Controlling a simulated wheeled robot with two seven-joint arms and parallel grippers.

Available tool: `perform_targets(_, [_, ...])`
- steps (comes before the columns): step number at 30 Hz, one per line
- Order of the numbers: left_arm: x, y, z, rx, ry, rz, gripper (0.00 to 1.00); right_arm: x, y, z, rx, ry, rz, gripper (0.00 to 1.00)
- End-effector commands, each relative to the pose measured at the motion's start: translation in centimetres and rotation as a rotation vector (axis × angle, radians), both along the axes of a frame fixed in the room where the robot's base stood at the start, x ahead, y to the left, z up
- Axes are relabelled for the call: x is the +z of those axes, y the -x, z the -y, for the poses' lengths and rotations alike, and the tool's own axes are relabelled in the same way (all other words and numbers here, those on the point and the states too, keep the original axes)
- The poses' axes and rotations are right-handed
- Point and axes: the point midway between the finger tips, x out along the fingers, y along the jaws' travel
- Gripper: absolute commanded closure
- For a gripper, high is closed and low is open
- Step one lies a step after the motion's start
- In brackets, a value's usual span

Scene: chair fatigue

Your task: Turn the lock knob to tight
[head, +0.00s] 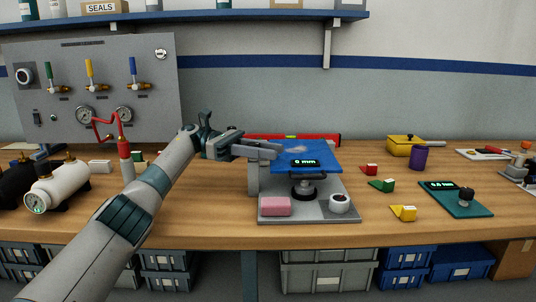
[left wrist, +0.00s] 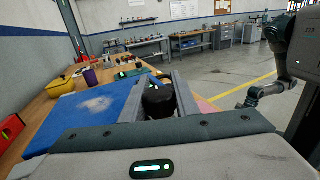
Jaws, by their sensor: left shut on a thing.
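The test stand has a blue plate (head: 300,151) with a small display (head: 305,163) reading 0 mm. My left gripper (head: 277,150) reaches in from the left at the plate's near-left edge. In the left wrist view its two fingers close around a dark, rounded knob (left wrist: 157,99), beside the blue plate (left wrist: 90,112).
A pink block (head: 276,206) and a white cup-like part (head: 339,203) sit on the base. A red level (head: 320,138) lies behind. Red, green and yellow blocks, a purple cup (head: 419,157) and a teal gauge plate (head: 465,206) stand to the right.

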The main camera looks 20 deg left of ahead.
Motion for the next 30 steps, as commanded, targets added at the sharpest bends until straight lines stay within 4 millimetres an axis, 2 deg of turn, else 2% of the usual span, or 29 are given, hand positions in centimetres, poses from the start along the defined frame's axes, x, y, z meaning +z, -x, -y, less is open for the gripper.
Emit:
perform_targets(11, [0.1, 0.0, 0.0, -0.004, 0.0, 0.001, 0.95, 0.1, -0.1, -0.1, 0.001, -0.003, 0.006, 0.45])
perform_targets(12, [0.1, 0.0, 0.0, -0.004, 0.0, 0.001, 0.68, 0.1, -0.1, -0.1, 0.001, -0.003, 0.006, 0.45])
perform_targets(14, [0.1, 0.0, 0.0, -0.004, 0.0, 0.001, 0.54, 0.1, -0.1, -0.1, 0.001, -0.003, 0.006, 0.45])
perform_targets(24, [0.1, 0.0, 0.0, -0.003, 0.0, 0.0, 0.54, 0.0, -0.1, -0.1, 0.0, -0.002, 0.004, 0.45])
perform_targets(30, [1.1, 0.0, 0.0, -0.004, 0.0, 0.002, 0.54, 0.0, -0.1, -0.1, 0.001, -0.003, 0.005, 0.45])
